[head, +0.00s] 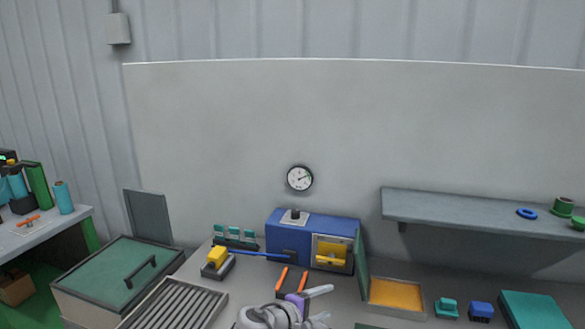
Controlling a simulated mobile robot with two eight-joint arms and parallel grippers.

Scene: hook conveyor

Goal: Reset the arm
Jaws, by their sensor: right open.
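My right gripper (326,303) shows at the bottom centre, over the grey workbench (350,292). Its light grey fingers point right and are spread apart, with nothing visible between them. The rest of my right arm is cut off by the lower edge. My left gripper is not in view. Just behind my right gripper is a thing with two orange handles (281,281); its lower part is hidden by my gripper, and I cannot tell whether they touch.
A blue machine (290,237) with an open front door stands behind. An orange-lined tray (396,295), teal block (446,307) and blue block (481,311) lie right. A ribbed grey conveyor (173,305) and green-topped box (105,268) are left. A wall shelf (460,211) overhangs right.

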